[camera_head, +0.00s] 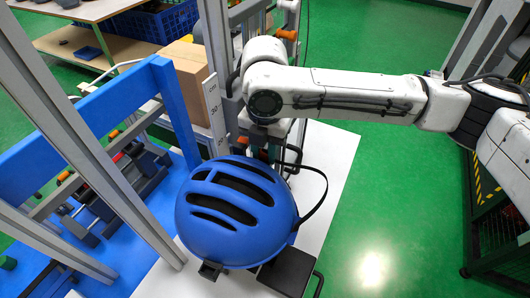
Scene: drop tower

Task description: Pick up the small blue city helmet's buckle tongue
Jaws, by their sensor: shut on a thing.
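The blue city helmet (236,212) sits dome up, with long dark vents, at the front of the white table. A black strap (321,197) loops out from its right side and curves back up toward my gripper (272,153). My gripper points down just behind the helmet, below the white wrist, and its tips are largely hidden by the helmet. It is shut on the strap's end, where the buckle tongue is. The tongue itself is too small and too covered to make out.
A blue frame (90,125) and grey posts stand close on the left. A white scale board (214,115) and a cardboard box (186,72) stand behind the helmet. A black block (287,272) lies at its front right. The white table (335,150) is clear at right.

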